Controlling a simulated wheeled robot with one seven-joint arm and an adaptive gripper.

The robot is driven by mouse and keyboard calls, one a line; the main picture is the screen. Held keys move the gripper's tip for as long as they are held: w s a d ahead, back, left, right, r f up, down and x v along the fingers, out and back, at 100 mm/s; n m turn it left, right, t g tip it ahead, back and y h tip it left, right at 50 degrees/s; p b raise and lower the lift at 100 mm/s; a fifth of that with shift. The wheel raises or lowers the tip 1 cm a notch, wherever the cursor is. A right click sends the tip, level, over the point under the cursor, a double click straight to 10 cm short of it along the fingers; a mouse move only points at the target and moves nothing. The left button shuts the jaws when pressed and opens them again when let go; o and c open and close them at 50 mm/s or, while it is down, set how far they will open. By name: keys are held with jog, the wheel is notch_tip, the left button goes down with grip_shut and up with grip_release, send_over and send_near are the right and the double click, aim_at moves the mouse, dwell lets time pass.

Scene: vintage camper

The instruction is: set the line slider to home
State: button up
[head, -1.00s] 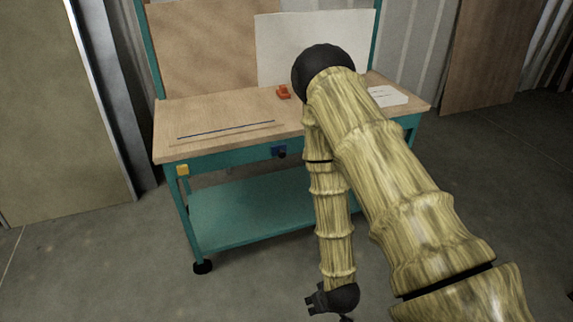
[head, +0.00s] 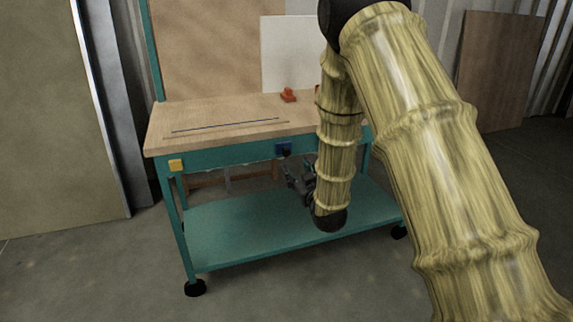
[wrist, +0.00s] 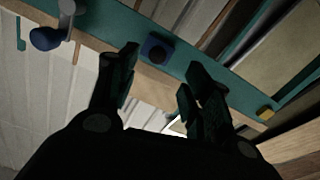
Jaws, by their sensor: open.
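A workbench has a teal front rail (head: 230,157). On the rail sits a blue block with a dark round knob (head: 283,149), and a yellow block (head: 176,165) is near its left end. Which part is the line slider is not clear; no label is readable. In the wrist view the blue block (wrist: 157,50) shows beyond and between my fingertips, and the yellow block (wrist: 265,113) is at the right. My gripper (head: 298,181) is open and empty, below the rail near the blue block and apart from it. It also shows in the wrist view (wrist: 162,72).
The wooden benchtop (head: 210,112) carries a long thin dark strip (head: 228,126) and a small orange object (head: 288,95). A teal lower shelf (head: 260,225) lies empty beneath my gripper. A blue rounded knob on a grey bracket (wrist: 45,38) shows in the wrist view.

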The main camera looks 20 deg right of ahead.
aim_at(287, 154)
jog(key=w, duration=0.3)
jog(key=w+b, duration=0.1)
jog(key=w, duration=0.7)
jog(key=shift+a+r+b, duration=0.15)
jog(key=shift+r+b, duration=0.15)
jog(key=shift+b, duration=0.05)
grip_shut()
